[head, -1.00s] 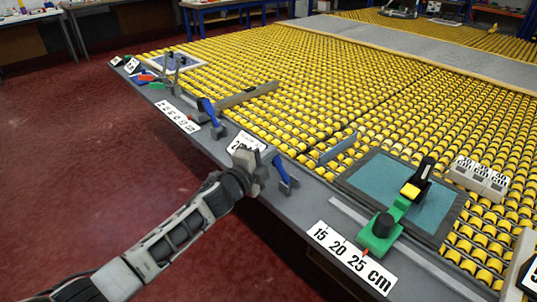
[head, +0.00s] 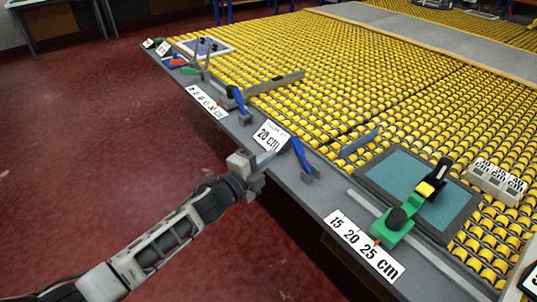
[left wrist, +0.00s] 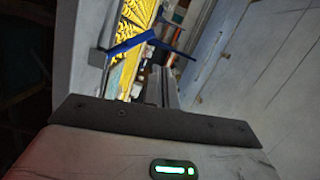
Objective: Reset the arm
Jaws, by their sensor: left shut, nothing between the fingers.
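My left gripper (head: 262,168) is at the near edge of the grey table border in the head view, beside the "20 cm" label (head: 270,135). It is shut and empty. A blue-handled tool (head: 303,158) stands on the border just right of it, apart from the gripper. In the left wrist view a blue bar-like part (left wrist: 132,45) shows beyond the dark gripper body, with yellow rollers behind it. My right gripper is not in view.
Another blue-handled tool (head: 237,100) stands further left along the grey border (head: 318,195). Yellow rollers (head: 330,90) cover the table. Open red floor (head: 110,130) lies at left.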

